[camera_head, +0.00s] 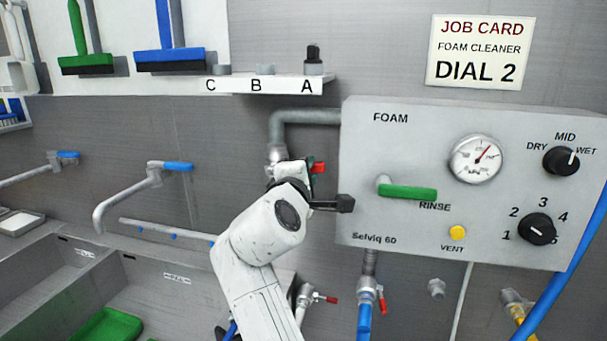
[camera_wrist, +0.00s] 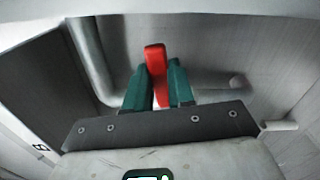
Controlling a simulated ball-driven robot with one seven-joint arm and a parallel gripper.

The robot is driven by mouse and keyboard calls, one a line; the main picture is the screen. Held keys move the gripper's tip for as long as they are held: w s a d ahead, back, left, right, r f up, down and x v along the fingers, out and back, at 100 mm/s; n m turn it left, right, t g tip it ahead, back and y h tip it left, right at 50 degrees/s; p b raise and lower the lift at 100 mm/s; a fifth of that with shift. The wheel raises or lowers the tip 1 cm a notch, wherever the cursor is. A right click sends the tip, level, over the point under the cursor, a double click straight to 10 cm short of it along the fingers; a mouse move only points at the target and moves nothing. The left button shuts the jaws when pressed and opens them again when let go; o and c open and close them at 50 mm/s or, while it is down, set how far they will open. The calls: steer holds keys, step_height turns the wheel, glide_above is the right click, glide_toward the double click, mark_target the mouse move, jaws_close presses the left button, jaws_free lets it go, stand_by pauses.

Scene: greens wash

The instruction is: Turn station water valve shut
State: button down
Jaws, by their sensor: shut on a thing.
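The station water valve shows as a red handle (camera_head: 319,168) on the grey pipe (camera_head: 300,117) left of the foam panel. My gripper (camera_head: 299,172) is at this handle, and my arm hides most of the valve body in the head view. In the wrist view, the red handle (camera_wrist: 154,60) stands between the two green fingers of my gripper (camera_wrist: 161,88), which are shut on it. A grey pipe (camera_wrist: 92,62) bends behind the handle there. How far the valve is turned cannot be told.
The foam panel (camera_head: 365,225) is close on the right, with a green rinse lever (camera_head: 407,192), a gauge (camera_head: 476,159) and two black dials. A shelf marked C, B, A (camera_head: 240,86) is above. A sink (camera_head: 170,285) lies at lower left, with blue-handled taps (camera_head: 178,166).

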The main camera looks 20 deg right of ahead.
steer(key=shift+s+d+f+m+b, duration=0.1)
steer(key=shift+d+f+m+b, duration=0.1)
steer(key=shift+f+m+b, duration=0.75)
steer(key=c, duration=1)
jaws_free()
steer(key=shift+r, duration=0.1)
steer(key=shift+o, duration=0.2)
steer(key=shift+a, duration=0.1)
steer(key=b+v, duration=0.1)
steer(key=v, duration=0.9)
steer(key=shift+s+a, duration=0.2)
steer(key=shift+s, duration=0.1)
